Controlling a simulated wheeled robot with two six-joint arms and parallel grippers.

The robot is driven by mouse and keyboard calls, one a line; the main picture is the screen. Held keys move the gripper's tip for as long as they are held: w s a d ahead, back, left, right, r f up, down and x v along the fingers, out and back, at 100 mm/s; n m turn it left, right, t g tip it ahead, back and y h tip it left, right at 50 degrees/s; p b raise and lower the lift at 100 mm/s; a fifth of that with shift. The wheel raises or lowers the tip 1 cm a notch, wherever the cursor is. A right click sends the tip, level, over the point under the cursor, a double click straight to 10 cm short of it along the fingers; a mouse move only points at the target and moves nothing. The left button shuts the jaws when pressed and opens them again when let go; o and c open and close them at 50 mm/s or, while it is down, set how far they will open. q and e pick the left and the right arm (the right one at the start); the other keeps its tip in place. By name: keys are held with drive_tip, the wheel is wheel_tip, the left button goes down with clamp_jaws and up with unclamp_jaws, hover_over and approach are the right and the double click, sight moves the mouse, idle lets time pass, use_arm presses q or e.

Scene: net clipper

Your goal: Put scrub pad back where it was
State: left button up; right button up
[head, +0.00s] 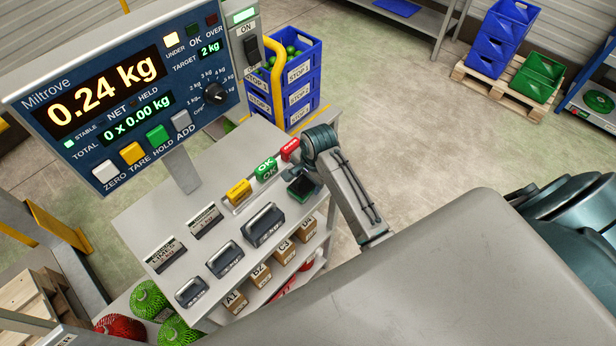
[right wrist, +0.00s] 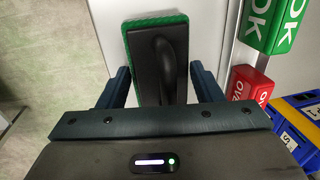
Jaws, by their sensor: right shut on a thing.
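The scrub pad (right wrist: 158,50) has a black back with a raised handle and a green scrubbing rim. In the head view the scrub pad (head: 301,190) is at the right end of the grey shelf top (head: 205,160), below my right gripper (head: 306,176). The pad's underside is hidden, so I cannot tell whether it touches the top. My left gripper is not in view.
The red OVER block (head: 290,150), green OK block (head: 266,169) and yellow block (head: 238,191) stand close beside the pad. Several dark weights (head: 263,224) line the top's front. A scale display (head: 130,90) rises behind. Blue crates (head: 300,85) stand beyond.

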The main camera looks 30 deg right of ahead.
sight(313, 185)
drive_tip(key=shift+f, duration=0.2)
drive_tip(key=shift+s, duration=0.15)
drive_tip(key=o, duration=0.9)
drive_tip(key=shift+f, duration=0.1)
drive_tip(key=shift+o, duration=0.2)
drive_tip(key=r+b, duration=0.1)
drive_tip(key=r, duration=0.2)
drive_tip(key=s+r+b, duration=0.1)
drive_tip(key=r, duration=0.2)
drive_tip(key=r+b, duration=0.1)
drive_tip(key=r, duration=0.2)
drive_tip(key=shift+s+d, duration=0.15)
drive_tip(key=shift+d, duration=0.15)
drive_tip(key=shift+s+r+p, duration=0.15)
drive_tip(key=shift+r+p, duration=0.4)
drive_tip(key=shift+r, duration=0.25)
drive_tip(key=shift+s+r+p, duration=0.15)
drive_tip(key=shift+r+p, duration=0.4)
drive_tip(key=shift+r, duration=0.25)
